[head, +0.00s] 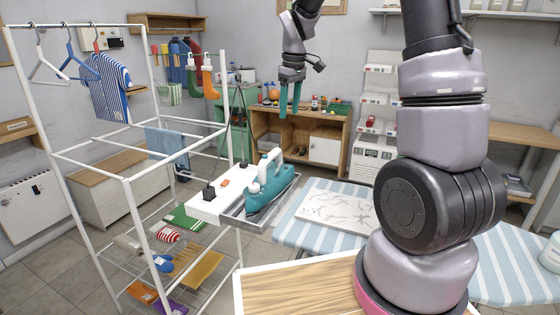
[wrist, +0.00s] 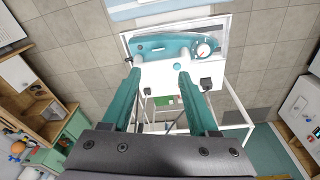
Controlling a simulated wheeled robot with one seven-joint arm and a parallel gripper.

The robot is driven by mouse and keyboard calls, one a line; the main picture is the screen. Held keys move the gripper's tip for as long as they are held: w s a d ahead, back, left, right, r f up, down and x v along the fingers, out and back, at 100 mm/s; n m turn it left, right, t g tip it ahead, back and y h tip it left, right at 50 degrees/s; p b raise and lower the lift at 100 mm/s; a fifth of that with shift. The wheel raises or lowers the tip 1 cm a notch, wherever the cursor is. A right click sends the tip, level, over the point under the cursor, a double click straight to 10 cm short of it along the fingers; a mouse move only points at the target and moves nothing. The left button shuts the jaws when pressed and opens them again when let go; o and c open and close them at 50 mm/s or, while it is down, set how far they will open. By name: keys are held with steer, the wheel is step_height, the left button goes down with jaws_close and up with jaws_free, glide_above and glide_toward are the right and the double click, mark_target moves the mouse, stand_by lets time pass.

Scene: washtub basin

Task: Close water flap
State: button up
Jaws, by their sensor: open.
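A teal and white iron (head: 268,192) lies on a metal rest at the end of the striped ironing board (head: 295,232). The iron also shows beyond my fingers in the wrist view (wrist: 175,45), with a round dial (wrist: 203,48) on its right part. I cannot make out the water flap or its position for certain in either view. My gripper (head: 290,106) has teal fingers, is open and empty, and hangs well above and behind the iron in the head view. In the wrist view my gripper's fingertips (wrist: 158,74) are apart, with nothing between them.
A white socket strip (head: 218,198) with black plugs adjoins the iron's rest. A white drying rack (head: 128,215) with clothes stands at the left. A patterned cloth (head: 338,208) lies on the board. A wooden cabinet (head: 299,135) stands behind.

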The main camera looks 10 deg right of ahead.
mark_target(278, 169)
steer(key=w+f+n, duration=0.1)
steer(key=f, duration=0.5)
steer(key=w+a+f+n, duration=0.1)
steer(key=w+f, duration=0.1)
steer(key=f, duration=0.5)
steer(key=w+a+f+n+g, duration=0.1)
steer(key=f, duration=0.5)
steer(key=shift+w+f+h, duration=0.3)
jaws_close()
